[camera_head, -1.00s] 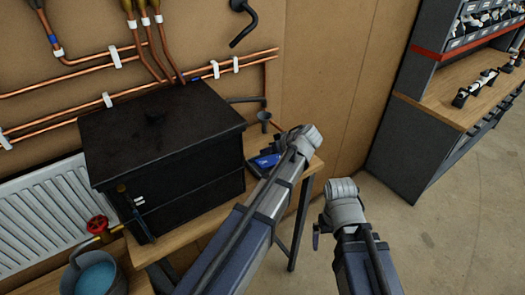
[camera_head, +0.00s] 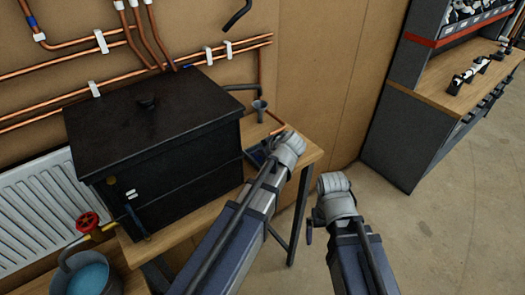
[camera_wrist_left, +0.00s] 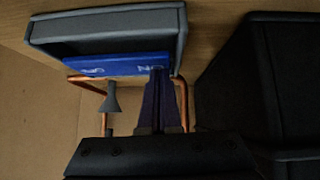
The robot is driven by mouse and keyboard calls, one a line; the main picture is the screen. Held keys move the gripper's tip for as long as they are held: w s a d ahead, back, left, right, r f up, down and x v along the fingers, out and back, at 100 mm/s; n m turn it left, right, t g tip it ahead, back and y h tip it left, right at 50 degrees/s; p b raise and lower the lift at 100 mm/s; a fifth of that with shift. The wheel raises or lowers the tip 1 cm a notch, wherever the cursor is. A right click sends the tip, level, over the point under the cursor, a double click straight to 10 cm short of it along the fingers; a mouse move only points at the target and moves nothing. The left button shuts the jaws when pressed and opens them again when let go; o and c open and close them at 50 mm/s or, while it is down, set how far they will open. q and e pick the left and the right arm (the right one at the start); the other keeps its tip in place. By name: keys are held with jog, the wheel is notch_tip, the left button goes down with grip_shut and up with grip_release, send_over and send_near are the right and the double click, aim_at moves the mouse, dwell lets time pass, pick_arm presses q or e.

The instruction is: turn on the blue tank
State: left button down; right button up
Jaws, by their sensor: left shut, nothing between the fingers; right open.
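A blue rocker switch (camera_wrist_left: 120,66) in a dark grey housing (camera_wrist_left: 110,30) fills the top of the left wrist view. Its white lettering is upside down, with ON at the right end. My left gripper (camera_wrist_left: 160,74) is shut and empty, its tips over the rocker's ON end; contact cannot be told. In the head view the switch (camera_head: 257,155) is partly hidden by my left wrist. A black lidded tank (camera_head: 150,130) stands on the bench left of it; no tank looks blue. My right gripper (camera_head: 309,235) is mostly hidden under its wrist, away from the bench.
The wooden bench (camera_head: 305,155) carries the tank. Copper pipes (camera_head: 150,75) run along the wall. A red valve wheel (camera_head: 88,222), a white radiator (camera_head: 40,205) and a bucket (camera_head: 60,280) are at left. A small funnel (camera_head: 259,106) stands behind the switch. Floor at right is clear.

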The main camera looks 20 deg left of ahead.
pick_arm(q)
jog(key=shift+s+a+f+t+b, duration=0.15)
jog(key=shift+s+f+t+b, duration=0.2)
jog(key=shift+f, duration=0.25)
jog(key=shift+w, duration=0.15)
pick_arm(e)
jog(key=shift+f, duration=0.6)
pick_arm(q)
jog(key=shift+r, duration=0.15)
pick_arm(e)
jog(key=shift+r, duration=0.1)
